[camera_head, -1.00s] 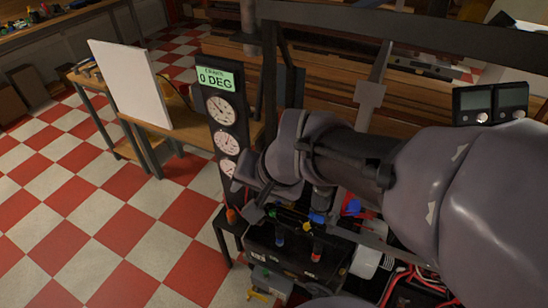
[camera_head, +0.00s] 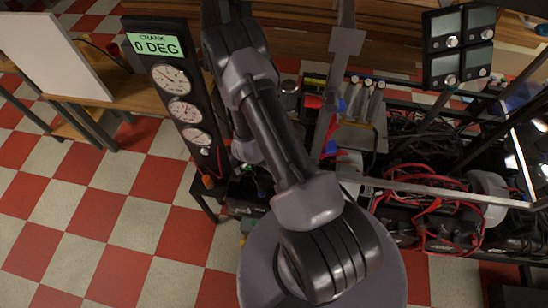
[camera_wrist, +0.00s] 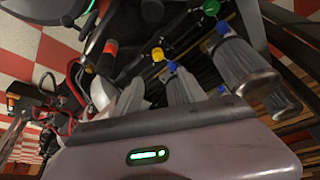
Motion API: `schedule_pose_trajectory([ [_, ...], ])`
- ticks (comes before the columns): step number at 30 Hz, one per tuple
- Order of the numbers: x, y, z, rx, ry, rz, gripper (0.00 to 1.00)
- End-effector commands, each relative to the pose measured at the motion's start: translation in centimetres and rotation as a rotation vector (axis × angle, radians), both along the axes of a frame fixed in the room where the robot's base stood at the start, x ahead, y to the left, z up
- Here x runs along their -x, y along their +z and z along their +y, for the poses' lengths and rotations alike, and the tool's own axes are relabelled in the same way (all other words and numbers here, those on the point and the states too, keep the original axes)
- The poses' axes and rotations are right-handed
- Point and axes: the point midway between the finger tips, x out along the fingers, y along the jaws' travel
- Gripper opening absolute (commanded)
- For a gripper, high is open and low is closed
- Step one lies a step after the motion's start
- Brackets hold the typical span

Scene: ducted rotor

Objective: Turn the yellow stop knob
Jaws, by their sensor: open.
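A small round yellow knob (camera_wrist: 158,54) shows at the upper middle of the wrist view, on a dark mechanism. A green knob (camera_wrist: 211,7) is above it to the right, and a red-tipped part (camera_wrist: 111,47) is to its left. The grey body of my gripper (camera_wrist: 150,155), with a lit green light, fills the bottom of the wrist view. It is apart from the yellow knob in the picture, and nothing is seen held. My arm (camera_head: 290,140) hides the gripper in the head view, and I cannot pick out the yellow knob there.
A gauge panel (camera_head: 160,45) reading "CRANK 0 DEG" stands left of my arm. Grey cylinders with blue caps (camera_wrist: 172,66) are close to my gripper. Red cables (camera_head: 435,215) and a metal frame lie to the right. Checkered floor (camera_head: 90,200) is open at left.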

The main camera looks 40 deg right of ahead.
Motion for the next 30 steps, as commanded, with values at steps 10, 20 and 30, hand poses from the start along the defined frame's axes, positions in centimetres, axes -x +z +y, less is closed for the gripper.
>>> schedule_pose_trajectory([
  [10,-0.5,-9.8,-3.6,-0.003,0.000,0.000,0.49],
  [20,-0.8,-14.2,-5.6,-0.004,0.001,0.000,0.49],
  [30,-0.9,-14.4,-5.8,-0.003,0.003,-0.001,0.47],
])
